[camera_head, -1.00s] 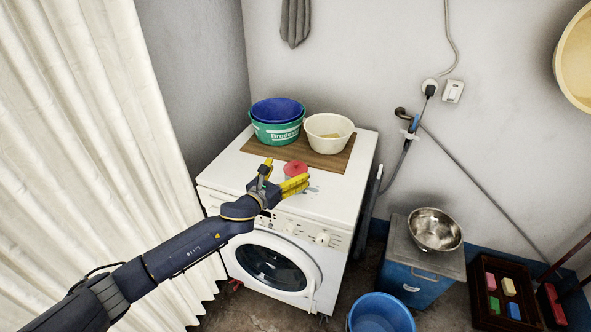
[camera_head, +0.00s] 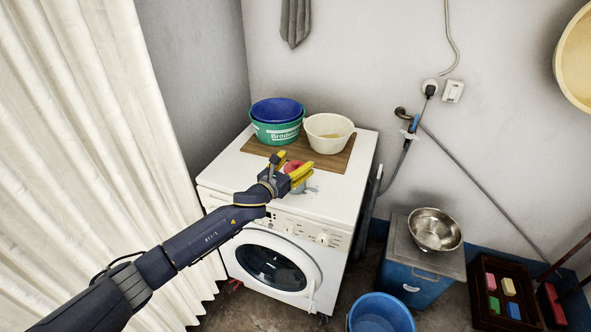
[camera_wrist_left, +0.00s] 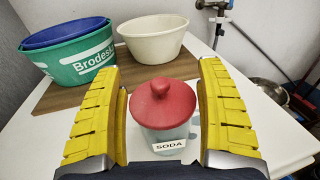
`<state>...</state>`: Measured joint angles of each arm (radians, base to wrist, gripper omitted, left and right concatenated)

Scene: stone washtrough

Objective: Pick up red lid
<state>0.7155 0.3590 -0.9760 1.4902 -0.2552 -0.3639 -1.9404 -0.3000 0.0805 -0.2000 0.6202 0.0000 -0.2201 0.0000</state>
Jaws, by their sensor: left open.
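The red lid (camera_wrist_left: 165,103) has a rounded knob and sits on a pale jar (camera_wrist_left: 170,143) labelled SODA, on top of the washing machine (camera_head: 225,173). In the head view the lid (camera_head: 293,166) is partly hidden behind my left gripper (camera_head: 291,165). In the left wrist view my left gripper (camera_wrist_left: 165,110) is open, with one yellow finger on each side of the lid and jar. Gaps show between the fingers and the lid. My right gripper is in neither view.
A wooden board (camera_head: 330,160) behind the jar bears a green basin (camera_head: 275,133) with a blue basin (camera_head: 277,108) in it, and a cream basin (camera_head: 328,146). A metal bowl (camera_head: 434,230) and a blue bucket (camera_head: 380,312) stand lower right. The machine top left of the gripper is clear.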

